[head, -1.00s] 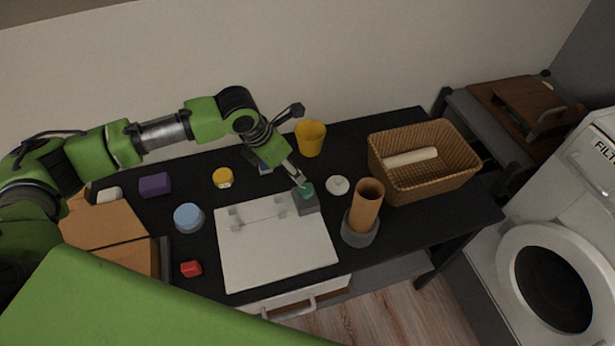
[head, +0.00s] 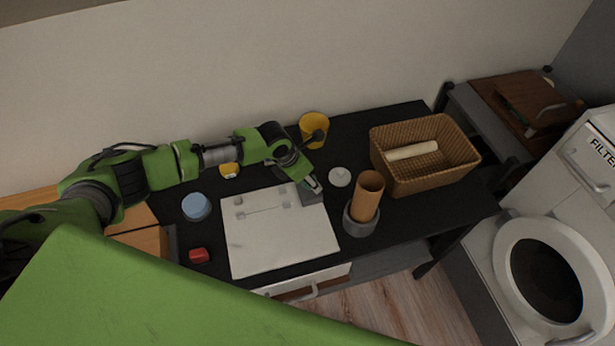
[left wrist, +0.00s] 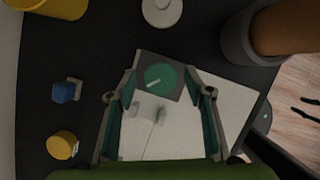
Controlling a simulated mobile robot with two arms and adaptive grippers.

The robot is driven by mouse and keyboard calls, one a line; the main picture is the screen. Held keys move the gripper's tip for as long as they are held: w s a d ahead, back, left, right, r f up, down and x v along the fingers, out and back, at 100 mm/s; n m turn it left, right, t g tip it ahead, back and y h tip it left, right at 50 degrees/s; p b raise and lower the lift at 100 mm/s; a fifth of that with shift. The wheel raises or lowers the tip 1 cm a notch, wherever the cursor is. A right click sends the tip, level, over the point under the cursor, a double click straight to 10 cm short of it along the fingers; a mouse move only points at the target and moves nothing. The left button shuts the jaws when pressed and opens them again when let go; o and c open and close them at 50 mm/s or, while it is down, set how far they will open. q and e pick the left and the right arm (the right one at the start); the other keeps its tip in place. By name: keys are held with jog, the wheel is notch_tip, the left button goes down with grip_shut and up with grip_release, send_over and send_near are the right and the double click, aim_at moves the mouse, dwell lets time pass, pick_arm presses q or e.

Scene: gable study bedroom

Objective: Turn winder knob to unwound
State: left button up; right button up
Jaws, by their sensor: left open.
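The winder knob (left wrist: 161,77) is a green disc with a pale pointer line, on a grey block (left wrist: 145,60) at one edge of a white board (left wrist: 236,105). In the left wrist view the pointer slants toward the lower left. My left gripper (left wrist: 160,87) is open, with one finger on each side of the knob; whether they touch it I cannot tell. In the head view the left gripper (head: 312,184) is over the grey block (head: 312,198) and hides the knob. My right gripper does not show.
An orange tube in a grey holder (head: 357,223) and a white round lid (head: 340,177) stand close to the block. A yellow cup (head: 313,123) is behind. A wicker basket (head: 408,183) is to the right. A blue disc (head: 196,205) and red block (head: 199,255) lie left.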

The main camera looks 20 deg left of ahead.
pick_arm(q)
jog(key=shift+s, duration=0.1)
jog(key=c, duration=1)
jog(key=shift+c, duration=0.4)
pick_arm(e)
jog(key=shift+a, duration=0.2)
pick_arm(q)
jog(key=shift+r+n, duration=0.1)
jog(key=shift+n, duration=0.2)
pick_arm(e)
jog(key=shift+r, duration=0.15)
